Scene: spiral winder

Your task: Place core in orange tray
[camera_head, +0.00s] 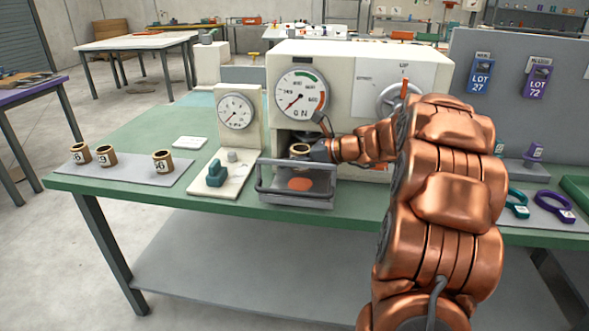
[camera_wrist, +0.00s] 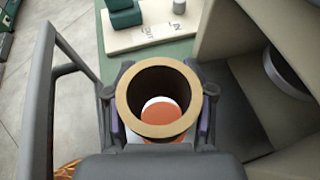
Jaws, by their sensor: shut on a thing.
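My gripper (camera_head: 306,152) is shut on a tan, ring-shaped core (camera_head: 299,149) at the front opening of the cream machine. In the wrist view, the fingers (camera_wrist: 160,108) clasp both sides of the upright core (camera_wrist: 138,100), whose open top faces the camera. I cannot tell whether the core's lower edge touches anything.
Several similar things share the bench: labelled cores (camera_head: 162,161) stand on a grey mat (camera_head: 125,170) at left. A small gauge stand (camera_head: 236,108) with a green block (camera_head: 215,172) is beside the machine (camera_head: 350,65). The tray's grey rail (camera_wrist: 45,90) runs close to my gripper.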

